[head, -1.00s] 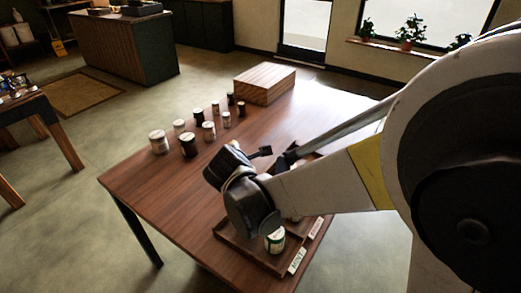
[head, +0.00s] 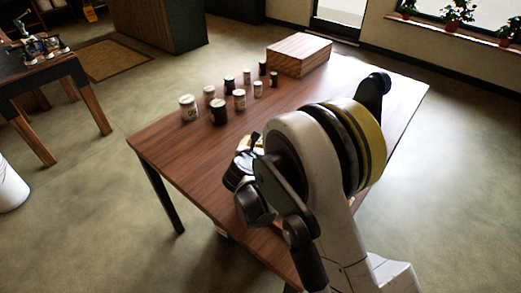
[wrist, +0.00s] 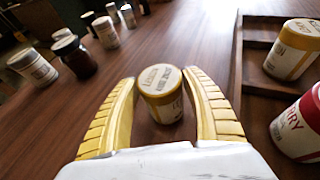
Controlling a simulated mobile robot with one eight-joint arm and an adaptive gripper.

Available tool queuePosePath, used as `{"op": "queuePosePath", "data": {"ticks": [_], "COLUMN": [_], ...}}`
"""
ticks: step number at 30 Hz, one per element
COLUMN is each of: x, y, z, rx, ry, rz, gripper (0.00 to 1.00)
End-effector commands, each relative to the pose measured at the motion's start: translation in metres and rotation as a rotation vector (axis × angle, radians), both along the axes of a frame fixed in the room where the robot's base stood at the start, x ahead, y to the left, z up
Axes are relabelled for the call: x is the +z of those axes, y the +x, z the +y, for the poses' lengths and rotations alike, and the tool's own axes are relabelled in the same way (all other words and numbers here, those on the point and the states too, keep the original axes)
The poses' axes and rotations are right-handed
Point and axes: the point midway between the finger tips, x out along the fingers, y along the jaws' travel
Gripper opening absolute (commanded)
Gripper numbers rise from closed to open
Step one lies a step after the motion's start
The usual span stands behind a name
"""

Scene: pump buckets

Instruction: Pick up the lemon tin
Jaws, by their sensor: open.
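A tin with a cream lid and yellow rim (wrist: 162,92) stands upright on the table, between my gripper's fingers, in the wrist view. It fits the lemon tin, but its lettering is too small to read surely. My gripper (wrist: 160,76) is open, its two yellow ribbed fingers on either side of this tin, with a gap visible at its left. I cannot tell whether the right finger touches it. In the head view my gripper (head: 243,165) is low over the table's near part, and my arm hides most of what is around it.
A wooden tray (wrist: 252,62) at right holds a similar yellow-banded tin (wrist: 293,50) and a red-labelled tin (wrist: 303,125). Several jars and tins, including a dark jar (head: 219,111), stand farther back on the table (head: 185,150). A wooden box (head: 299,55) sits at the far end.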

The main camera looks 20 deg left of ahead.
Motion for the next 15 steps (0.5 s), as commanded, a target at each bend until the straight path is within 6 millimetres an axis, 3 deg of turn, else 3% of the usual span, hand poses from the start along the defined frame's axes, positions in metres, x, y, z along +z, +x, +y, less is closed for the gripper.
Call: {"op": "queuePosePath", "data": {"ticks": [9,15], "x": [-0.022,-0.021], "y": [0.039,0.045], "z": [0.003,0.004], "rx": [-0.002,0.0], "ry": [0.001,0.001], "rz": [0.0,0.0], "gripper": [0.55,0.55]}}
